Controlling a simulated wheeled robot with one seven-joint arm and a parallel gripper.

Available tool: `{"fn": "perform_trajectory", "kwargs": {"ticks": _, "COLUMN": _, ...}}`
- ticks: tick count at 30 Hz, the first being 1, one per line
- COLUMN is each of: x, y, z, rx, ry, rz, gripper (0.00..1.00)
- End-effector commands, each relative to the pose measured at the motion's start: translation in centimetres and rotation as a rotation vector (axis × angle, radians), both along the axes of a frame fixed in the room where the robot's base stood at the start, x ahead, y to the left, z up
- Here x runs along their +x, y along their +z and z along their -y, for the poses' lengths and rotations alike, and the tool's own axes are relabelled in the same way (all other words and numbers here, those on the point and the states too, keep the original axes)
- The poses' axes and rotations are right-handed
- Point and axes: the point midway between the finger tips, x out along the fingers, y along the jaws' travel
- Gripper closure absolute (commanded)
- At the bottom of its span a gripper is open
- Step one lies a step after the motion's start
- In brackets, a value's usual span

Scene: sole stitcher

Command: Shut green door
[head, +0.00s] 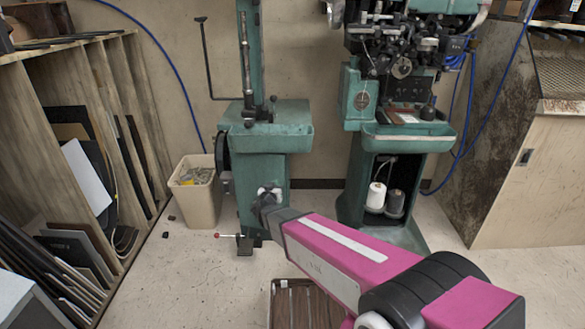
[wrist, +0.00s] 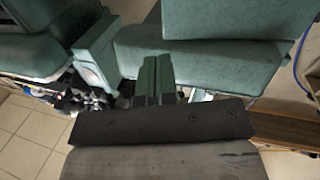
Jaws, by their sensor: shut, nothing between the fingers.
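Two green machines stand against the wall in the head view. The left machine (head: 262,165) has a plain green lower body with a small pale part near my gripper. The right machine (head: 356,180) has an open dark compartment with a white and a dark spool inside. I cannot tell for certain which green panel is the door. My gripper (head: 268,200) is in front of the left machine's lower body, partly hidden by my arm. In the wrist view my gripper's fingers (wrist: 155,80) are together and empty, pointing at green surfaces (wrist: 185,62); contact is unclear.
A beige bin (head: 195,195) stands left of the left machine. A wooden rack (head: 110,130) fills the left side. A low brown tray (head: 305,305) is on the floor under my arm. A wooden cabinet (head: 535,185) stands right. Floor between rack and tray is mostly clear.

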Motion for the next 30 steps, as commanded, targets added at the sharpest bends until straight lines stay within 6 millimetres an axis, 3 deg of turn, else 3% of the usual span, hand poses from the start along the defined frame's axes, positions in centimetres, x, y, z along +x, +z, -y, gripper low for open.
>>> {"fn": "perform_trajectory", "kwargs": {"ticks": 3, "x": -1.2, "y": 0.3, "z": -1.5, "rx": 0.098, "ry": 0.010, "rz": 0.025, "gripper": 1.00}}
{"fn": "perform_trajectory", "kwargs": {"ticks": 8, "x": -0.9, "y": 0.3, "z": -1.9, "rx": 0.137, "ry": 0.012, "rz": 0.035, "gripper": 1.00}}
{"fn": "perform_trajectory", "kwargs": {"ticks": 30, "x": 10.8, "y": 0.2, "z": 1.3, "rx": 0.132, "ry": 0.012, "rz": 0.034, "gripper": 1.00}}
